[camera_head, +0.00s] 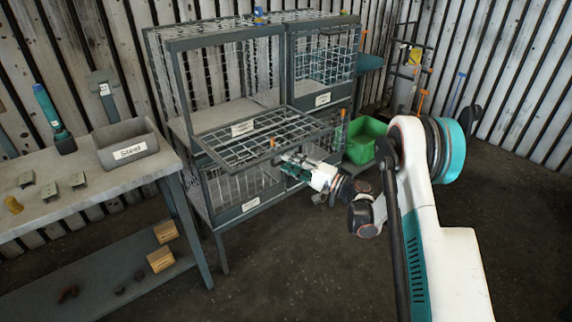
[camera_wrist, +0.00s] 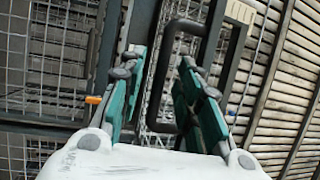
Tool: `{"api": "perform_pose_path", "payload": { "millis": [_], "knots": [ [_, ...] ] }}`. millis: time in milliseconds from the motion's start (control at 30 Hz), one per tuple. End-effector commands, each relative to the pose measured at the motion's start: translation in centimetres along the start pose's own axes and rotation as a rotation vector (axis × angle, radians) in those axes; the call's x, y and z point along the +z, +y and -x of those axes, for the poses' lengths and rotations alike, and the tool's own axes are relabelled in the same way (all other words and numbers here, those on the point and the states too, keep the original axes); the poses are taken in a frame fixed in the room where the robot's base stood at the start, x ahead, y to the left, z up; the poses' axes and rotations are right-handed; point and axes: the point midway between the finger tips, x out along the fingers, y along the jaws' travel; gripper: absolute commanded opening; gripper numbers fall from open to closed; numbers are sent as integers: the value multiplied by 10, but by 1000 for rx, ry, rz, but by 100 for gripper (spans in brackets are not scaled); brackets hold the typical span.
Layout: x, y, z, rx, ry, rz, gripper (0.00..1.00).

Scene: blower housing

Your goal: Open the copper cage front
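A dark metal cage rack (camera_head: 178,92) stands at the back, with several mesh-fronted compartments. The upper left mesh front (camera_head: 262,137) is swung down and juts out about level, its compartment open. The upper right front (camera_head: 324,66) looks shut. Labels on the fronts are too small to read, so I cannot tell which is copper. My gripper (camera_head: 281,161) is just below the right part of the lowered front, near the lower fronts. In the wrist view my gripper (camera_wrist: 161,56) has its teal fingers apart, with a dark loop handle (camera_wrist: 158,88) between and beyond them; no grip shows.
A workbench (camera_head: 85,185) at left holds a grey bin (camera_head: 125,143) labelled Steel and small metal parts. The floor in front of the rack (camera_head: 270,270) is clear.

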Motion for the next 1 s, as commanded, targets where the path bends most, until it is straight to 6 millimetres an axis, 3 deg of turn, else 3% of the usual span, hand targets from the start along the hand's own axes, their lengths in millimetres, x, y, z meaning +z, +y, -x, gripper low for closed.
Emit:
{"api": "perform_pose_path", "payload": {
  "millis": [200, 533, 700, 1000],
  "knots": [
    [0, 0, -20, 0, 0, 0, 31],
    [0, 0, -23, 0, 0, 0, 31],
    [0, 0, -22, 0, 0, 0, 0],
    [0, -9, -23, 20, -1, -8, 0]
  ]
}}
